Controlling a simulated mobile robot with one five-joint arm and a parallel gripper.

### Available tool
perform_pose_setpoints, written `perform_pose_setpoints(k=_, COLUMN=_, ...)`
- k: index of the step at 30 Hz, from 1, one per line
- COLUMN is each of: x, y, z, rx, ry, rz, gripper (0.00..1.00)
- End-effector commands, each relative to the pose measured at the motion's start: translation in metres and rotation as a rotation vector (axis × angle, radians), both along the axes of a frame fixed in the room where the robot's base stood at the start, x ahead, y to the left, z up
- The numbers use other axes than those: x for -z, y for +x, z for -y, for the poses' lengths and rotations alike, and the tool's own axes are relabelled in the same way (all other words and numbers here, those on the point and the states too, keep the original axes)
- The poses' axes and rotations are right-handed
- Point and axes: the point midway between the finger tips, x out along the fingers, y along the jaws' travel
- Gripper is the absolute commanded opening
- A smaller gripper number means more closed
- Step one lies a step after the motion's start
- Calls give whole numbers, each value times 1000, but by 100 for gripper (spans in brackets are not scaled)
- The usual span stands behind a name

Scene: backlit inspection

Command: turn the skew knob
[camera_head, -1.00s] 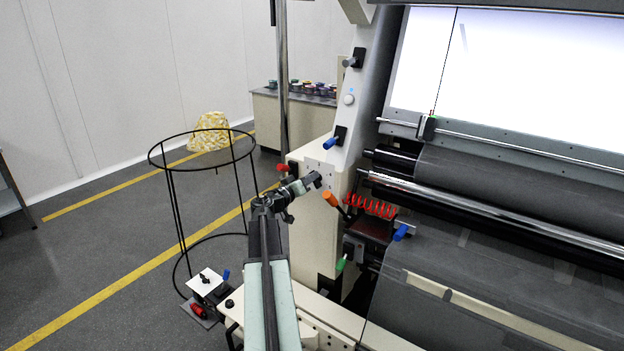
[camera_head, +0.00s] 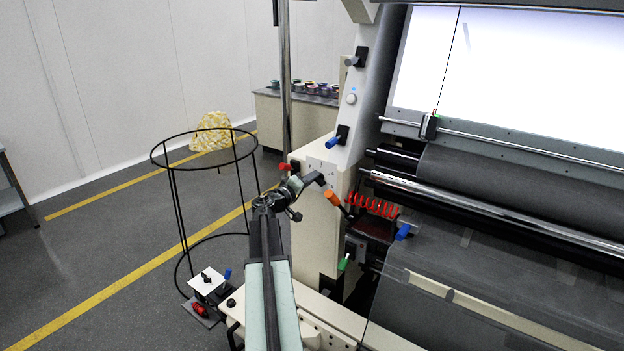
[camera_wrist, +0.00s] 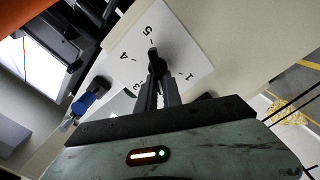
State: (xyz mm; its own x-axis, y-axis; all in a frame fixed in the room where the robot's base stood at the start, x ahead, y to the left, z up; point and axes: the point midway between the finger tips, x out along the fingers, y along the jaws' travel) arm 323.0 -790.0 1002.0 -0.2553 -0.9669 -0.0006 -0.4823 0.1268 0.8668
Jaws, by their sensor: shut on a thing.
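The skew knob (camera_wrist: 154,56) is a dark knob on a white dial plate (camera_wrist: 188,48) with printed numbers, in the wrist view. The two dark fingers of my gripper (camera_wrist: 160,82) close on it from below. The knob's upper end lies near the 5 mark; its exact setting is hard to read. In the head view my gripper (camera_head: 314,181) is at the cream side housing of the machine, in front of the pale dial plate (camera_head: 327,168). There the knob is hidden behind my gripper.
Rollers and a bright lit panel (camera_head: 530,60) fill the right. A black wire hoop stand (camera_head: 207,165) stands on the left floor.

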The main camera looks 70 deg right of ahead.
Motion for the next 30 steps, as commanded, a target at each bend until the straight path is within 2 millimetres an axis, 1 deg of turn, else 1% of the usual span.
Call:
perform_pose_setpoints(k=8, x=1, y=0, z=-1, rx=2, ry=2, rz=5, gripper=0)
perform_pose_setpoints(k=9, x=1, y=0, z=-1, rx=2, ry=2, rz=5, gripper=16)
perform_pose_setpoints(k=11, x=1, y=0, z=-1, rx=1, ry=2, rz=5, gripper=32)
perform_pose_setpoints(k=20, x=0, y=0, z=-1, rx=0, ry=1, rz=2, gripper=32)
perform_pose_setpoints(k=23, x=0, y=1, z=-5, rx=0, ry=0, rz=2, gripper=32)
perform_pose_setpoints(k=26, x=0, y=3, z=-17, rx=-1, ry=0, rz=2, gripper=32)
perform_pose_setpoints(k=30, x=0, y=10, z=-43, rx=-3, ry=0, rz=2, gripper=32)
